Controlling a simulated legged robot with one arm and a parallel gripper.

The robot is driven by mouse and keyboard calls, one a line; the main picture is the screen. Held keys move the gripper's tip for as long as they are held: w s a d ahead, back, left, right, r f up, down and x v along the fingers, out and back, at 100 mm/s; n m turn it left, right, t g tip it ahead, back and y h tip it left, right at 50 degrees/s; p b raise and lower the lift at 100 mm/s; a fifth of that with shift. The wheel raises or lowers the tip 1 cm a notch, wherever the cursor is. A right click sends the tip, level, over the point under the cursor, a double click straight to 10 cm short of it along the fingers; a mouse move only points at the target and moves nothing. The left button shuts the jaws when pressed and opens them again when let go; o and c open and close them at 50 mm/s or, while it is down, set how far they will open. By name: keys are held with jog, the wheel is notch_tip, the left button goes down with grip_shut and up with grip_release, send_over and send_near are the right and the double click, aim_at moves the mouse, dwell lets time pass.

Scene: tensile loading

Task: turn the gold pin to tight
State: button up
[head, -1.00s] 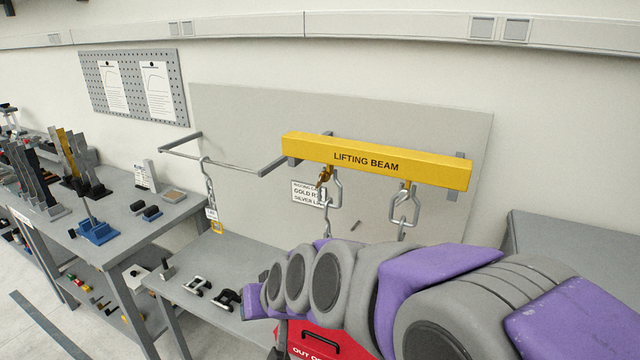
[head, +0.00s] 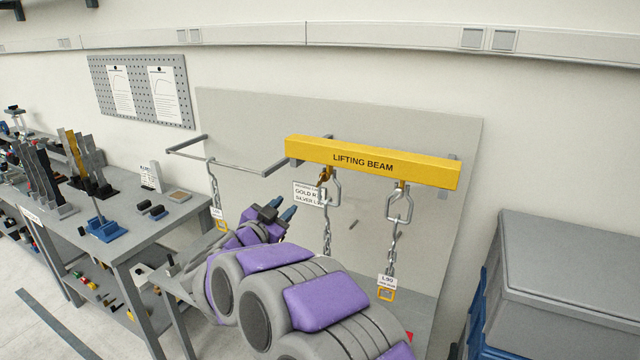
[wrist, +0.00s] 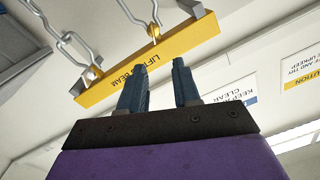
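A yellow lifting beam (head: 420,176) is on the grey wall panel. Two chains hang from it on metal shackles. A small gold-brown part (head: 325,174), which looks like the gold pin, sits at the left shackle (head: 334,192), just under the beam. It is too small to tell how far in it is. My gripper (head: 284,206) is left of and a little below that shackle, apart from it and empty. In the wrist view, my gripper's blue fingers (wrist: 158,65) stand apart, with the beam (wrist: 185,42) beyond them, upside down, and shackles on it.
A sign (head: 308,193) naming gold and silver hangs behind the left chain. A grey rail (head: 232,167) with a hanging chain is to the left. A workbench (head: 130,240) with several parts stands further left. A grey lidded box (head: 570,255) is at the right.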

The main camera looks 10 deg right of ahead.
jog(key=b, duration=0.2)
send_near(319, 181)
jog(key=shift+h, duration=0.3)
jog(key=x, duration=1)
jog(key=shift+w+a+f, duration=0.1)
jog(key=shift+a+f, duration=0.1)
jog(key=shift+f, duration=0.05)
grip_shut()
